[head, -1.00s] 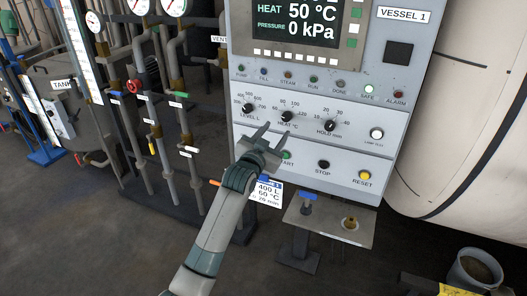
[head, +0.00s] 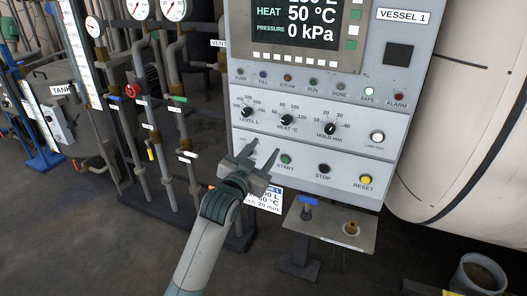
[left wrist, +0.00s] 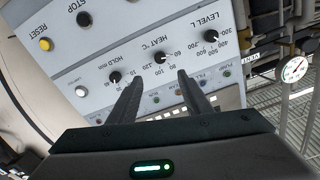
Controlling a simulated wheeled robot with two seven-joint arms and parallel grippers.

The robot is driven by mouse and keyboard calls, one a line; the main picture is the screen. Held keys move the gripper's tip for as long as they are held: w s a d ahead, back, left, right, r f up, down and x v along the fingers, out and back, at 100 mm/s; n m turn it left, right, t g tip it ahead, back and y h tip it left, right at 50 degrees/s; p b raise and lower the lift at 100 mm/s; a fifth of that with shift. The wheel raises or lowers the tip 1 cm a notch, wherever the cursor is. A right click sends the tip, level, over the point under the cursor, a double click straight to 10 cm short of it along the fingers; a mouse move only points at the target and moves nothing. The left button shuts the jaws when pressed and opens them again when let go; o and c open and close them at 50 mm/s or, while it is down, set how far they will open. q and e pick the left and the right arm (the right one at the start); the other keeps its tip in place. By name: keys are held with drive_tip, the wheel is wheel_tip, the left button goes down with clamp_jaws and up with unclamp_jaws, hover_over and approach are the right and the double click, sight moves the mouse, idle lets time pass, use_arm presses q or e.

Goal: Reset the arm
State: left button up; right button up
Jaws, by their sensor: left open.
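My left gripper (head: 262,160) is open and empty in front of the lower left part of the grey control panel (head: 350,160). In the left wrist view its two fingers (left wrist: 158,88) stand apart, with the panel upside down behind them. The LEVEL knob (head: 247,112), HEAT knob (head: 286,120) and HOLD knob (head: 330,128) are above the gripper. The green START button (head: 285,160) is just right of the fingers; STOP (head: 323,168) and yellow RESET (head: 366,179) lie further right. The display (head: 308,22) reads HEAT 50 °C and PRESSURE 0 kPa. My right gripper is not in view.
Pipes with valves and gauges (head: 173,9) stand left of the panel. A pale vessel (head: 460,110) stands at the right, a bucket (head: 480,273) at lower right. Open floor lies at lower left.

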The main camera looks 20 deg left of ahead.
use_arm(q)
wheel_tip(320, 180, down, 30)
drive_tip(key=s+f+g, duration=0.1)
drive_tip(key=s+g, duration=0.2)
drive_tip(key=g, duration=0.2)
drive_tip(key=s+d+f+g, duration=0.1)
drive_tip(key=s+f+g, duration=0.1)
drive_tip(key=s+f, duration=0.7)
drive_tip(key=s+f+g, duration=0.2)
drive_tip(key=s+f, duration=0.3)
drive_tip(key=f, duration=0.8)
drive_tip(key=s+f+n+g, duration=0.1)
drive_tip(key=s+f+g, duration=0.1)
drive_tip(key=s+f, duration=0.7)
drive_tip(key=s+f+g, duration=0.2)
drive_tip(key=s+f, duration=0.5)
drive_tip(key=s, duration=0.5)
drive_tip(key=s+f+g, duration=0.2)
drive_tip(key=s+f, duration=0.2)
drive_tip(key=s, duration=0.9)
drive_tip(key=s+f+g, duration=0.2)
drive_tip(key=s+f, duration=0.2)
drive_tip(key=s, duration=1)
drive_tip(key=shift+f+y, duration=0.25)
drive_tip(key=shift+y, duration=0.05)
